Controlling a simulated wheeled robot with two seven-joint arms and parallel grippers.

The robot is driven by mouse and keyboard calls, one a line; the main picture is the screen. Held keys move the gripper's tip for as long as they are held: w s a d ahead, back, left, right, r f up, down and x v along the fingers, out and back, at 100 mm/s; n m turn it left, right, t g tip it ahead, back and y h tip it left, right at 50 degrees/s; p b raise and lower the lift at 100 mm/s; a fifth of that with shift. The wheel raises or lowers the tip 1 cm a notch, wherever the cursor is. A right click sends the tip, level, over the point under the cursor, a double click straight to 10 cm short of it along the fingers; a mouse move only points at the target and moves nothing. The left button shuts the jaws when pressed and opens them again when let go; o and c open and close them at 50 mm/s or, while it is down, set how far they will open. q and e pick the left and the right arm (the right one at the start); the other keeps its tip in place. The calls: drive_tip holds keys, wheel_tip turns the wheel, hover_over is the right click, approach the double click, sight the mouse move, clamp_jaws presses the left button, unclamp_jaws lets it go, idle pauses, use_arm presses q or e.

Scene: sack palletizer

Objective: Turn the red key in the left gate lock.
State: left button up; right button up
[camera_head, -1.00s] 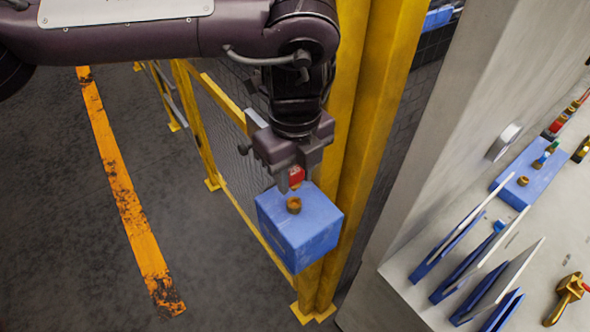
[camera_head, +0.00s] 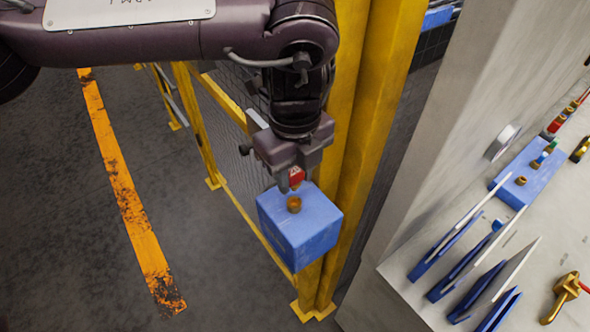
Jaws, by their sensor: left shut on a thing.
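The left gate lock is a blue box (camera_head: 300,232) mounted on the yellow gate post. A brass cylinder (camera_head: 294,204) stands on its top face. My left gripper (camera_head: 291,184) points down just above the box. It is shut on the red key (camera_head: 297,176), of which only a small red part shows between the fingers. The fingers hide the key's lower end, so I cannot tell whether it sits in a lock hole. My right gripper is out of view.
Yellow fence posts (camera_head: 372,150) and mesh stand directly behind the lock. At right, a grey panel holds another blue lock box (camera_head: 527,172), several blue-and-white plates and a brass padlock-like piece (camera_head: 565,293). Dark floor with an orange line (camera_head: 128,205) lies open at left.

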use_arm(q)
drive_tip(key=shift+f, duration=0.2)
idle(0.4)
drive_tip(key=shift+f+b, duration=0.95)
drive_tip(key=shift+f, duration=0.2)
drive_tip(key=shift+f+b, duration=0.35)
drive_tip(key=shift+f, duration=0.3)
idle(0.5)
drive_tip(key=shift+f, duration=0.35)
drive_tip(key=shift+f+b, duration=0.4)
drive_tip(key=shift+f, duration=0.1)
idle(1.0)
